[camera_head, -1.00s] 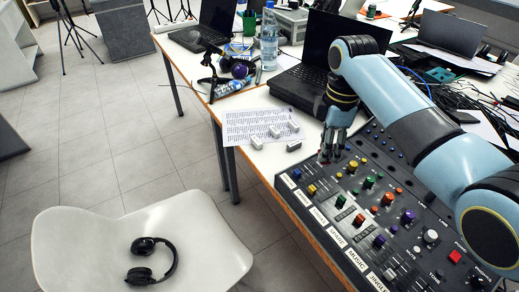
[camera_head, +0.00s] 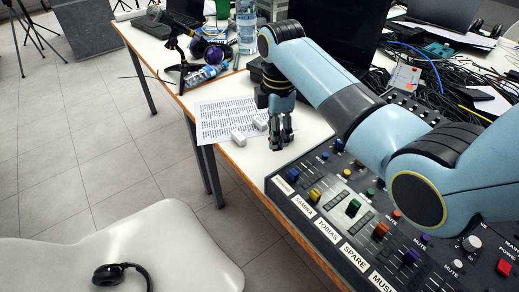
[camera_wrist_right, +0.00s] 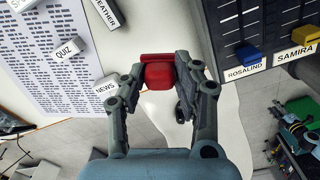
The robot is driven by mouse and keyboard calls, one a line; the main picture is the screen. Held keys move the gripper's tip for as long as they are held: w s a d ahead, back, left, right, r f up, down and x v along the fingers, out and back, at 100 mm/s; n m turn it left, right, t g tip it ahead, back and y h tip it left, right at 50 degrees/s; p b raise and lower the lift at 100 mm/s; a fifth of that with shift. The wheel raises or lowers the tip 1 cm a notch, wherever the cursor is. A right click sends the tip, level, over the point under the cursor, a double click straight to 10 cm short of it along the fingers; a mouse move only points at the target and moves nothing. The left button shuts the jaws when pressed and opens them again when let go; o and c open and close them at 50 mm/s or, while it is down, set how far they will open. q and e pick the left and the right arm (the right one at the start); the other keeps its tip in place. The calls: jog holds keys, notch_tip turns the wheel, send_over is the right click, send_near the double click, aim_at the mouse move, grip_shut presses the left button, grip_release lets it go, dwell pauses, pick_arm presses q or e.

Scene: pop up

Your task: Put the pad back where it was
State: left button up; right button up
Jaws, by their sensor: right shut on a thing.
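My right gripper (camera_head: 281,138) is over the white table between the mixing console and the printed sheet. In the right wrist view, its fingers (camera_wrist_right: 160,80) are closed on the sides of a small red block-like piece (camera_wrist_right: 158,76). I cannot tell for sure that this piece is the pad. Small white labelled blocks stand on or by the printed sheet (camera_head: 222,113): QUIZ (camera_wrist_right: 72,50), NEWS (camera_wrist_right: 106,87) and WEATHER (camera_wrist_right: 105,12). My left gripper is not in view.
The mixing console (camera_head: 318,212), with coloured knobs and name labels, lies right of the gripper. A laptop (camera_head: 325,50) stands behind it. A microphone on a stand (camera_head: 180,50) and a water bottle (camera_head: 246,25) are at the back. A chair with headphones (camera_head: 122,277) is in front.

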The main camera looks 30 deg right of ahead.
jog(key=w+a+f, duration=0.1)
jog(key=w+a+f+b, duration=0.1)
jog(key=w, duration=0.1)
jog(key=shift+w+f, duration=0.1)
jog(key=shift+f, duration=0.15)
jog(key=shift+w+a+f, duration=0.1)
jog(key=shift+a+f, duration=0.05)
jog(key=shift+f, duration=0.1)
notch_tip(320, 180, down, 3)
jog(key=shift+r+b, duration=0.2)
jog(key=shift+b, duration=0.1)
jog(key=shift+f, duration=0.5)
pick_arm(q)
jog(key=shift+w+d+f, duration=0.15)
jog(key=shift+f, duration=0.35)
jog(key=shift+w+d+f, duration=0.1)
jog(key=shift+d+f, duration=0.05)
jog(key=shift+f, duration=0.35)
pick_arm(e)
jog(key=o, duration=1.1)
jog(key=shift+f, duration=0.1)
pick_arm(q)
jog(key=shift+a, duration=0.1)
